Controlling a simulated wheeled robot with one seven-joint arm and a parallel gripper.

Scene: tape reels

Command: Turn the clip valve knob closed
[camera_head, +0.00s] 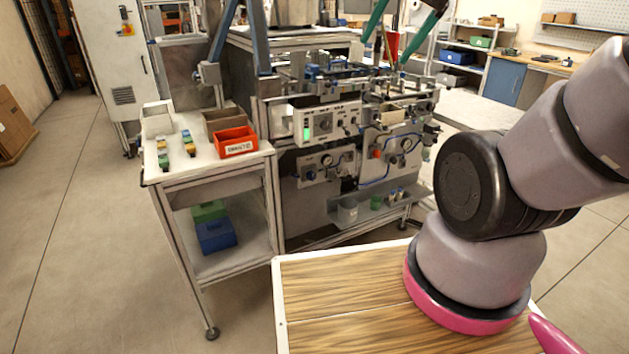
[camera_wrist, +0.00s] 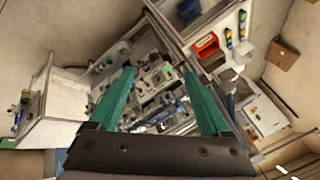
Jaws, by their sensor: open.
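The machine (camera_head: 330,110) stands in the middle of the head view. Its front carries panels with small knobs and gauges. A small orange knob (camera_head: 377,154) shows on the lower right panel; I cannot tell whether it is the clip valve knob. My gripper (camera_head: 384,52) has two green fingers, spread apart and empty, at the top of the head view, seemingly above the machine. In the wrist view my gripper (camera_wrist: 159,73) is open, with the machine (camera_wrist: 155,85) tilted and small beyond the fingers. No single knob can be made out there.
A white cart (camera_head: 160,178) left of the machine holds an orange-red bin (camera_head: 236,142), with a blue bin (camera_head: 215,235) on its lower shelf. A wooden-topped surface (camera_head: 340,290) lies in front, beneath my arm. Open floor (camera_head: 90,250) is at left.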

